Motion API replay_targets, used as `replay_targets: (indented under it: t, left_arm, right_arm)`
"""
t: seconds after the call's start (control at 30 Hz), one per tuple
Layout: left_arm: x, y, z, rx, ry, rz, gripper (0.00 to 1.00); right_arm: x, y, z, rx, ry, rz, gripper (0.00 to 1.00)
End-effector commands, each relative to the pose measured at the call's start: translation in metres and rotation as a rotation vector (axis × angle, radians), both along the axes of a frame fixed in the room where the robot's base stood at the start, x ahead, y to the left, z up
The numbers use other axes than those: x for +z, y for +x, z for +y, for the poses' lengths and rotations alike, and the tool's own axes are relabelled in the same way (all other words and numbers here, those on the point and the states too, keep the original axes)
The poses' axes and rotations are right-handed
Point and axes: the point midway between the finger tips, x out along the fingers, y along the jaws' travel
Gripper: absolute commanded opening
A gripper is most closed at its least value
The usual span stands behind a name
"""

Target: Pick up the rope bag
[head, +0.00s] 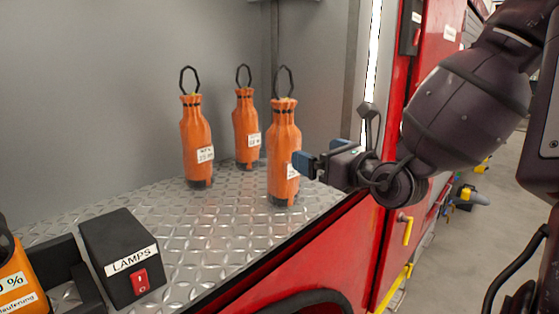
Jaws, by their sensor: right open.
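Three orange rope bags with black loops on top stand upright on the metal tread-plate shelf (190,235). One rope bag (197,140) is on the left, another rope bag (245,132) is at the back, and the nearest rope bag (283,145) is on the right. My right gripper (306,162) comes in from the right with its blue-tipped fingers open, at the right side of the nearest bag, at about the height of its white label. I cannot tell whether the fingers touch the bag. My left gripper is not in view.
A black box labelled LAMPS (118,255) with a red switch sits at the front left. An orange case (18,280) is at the lower left corner. Grey walls close the back, and a red door edge (390,240) stands at the right. The shelf's middle is clear.

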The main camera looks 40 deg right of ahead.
Motion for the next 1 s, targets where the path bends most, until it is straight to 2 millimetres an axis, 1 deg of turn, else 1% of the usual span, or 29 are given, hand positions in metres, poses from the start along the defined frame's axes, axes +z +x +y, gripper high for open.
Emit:
replay_targets:
  t: [0.2,0.53,0.77,1.0]
  left_arm:
    - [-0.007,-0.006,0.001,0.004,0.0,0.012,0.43]
    - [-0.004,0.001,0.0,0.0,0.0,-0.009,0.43]
    - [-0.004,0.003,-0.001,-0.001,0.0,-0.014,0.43]
    - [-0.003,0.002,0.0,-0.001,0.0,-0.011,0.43]
  right_arm:
    - [0.001,0.007,-0.004,-0.013,0.002,-0.008,1.0]
    - [0.0,0.018,-0.002,-0.005,0.006,-0.003,1.0]
    - [-0.001,0.025,0.002,0.011,0.008,0.002,1.0]
    - [-0.002,0.043,0.001,0.012,0.006,0.006,1.0]
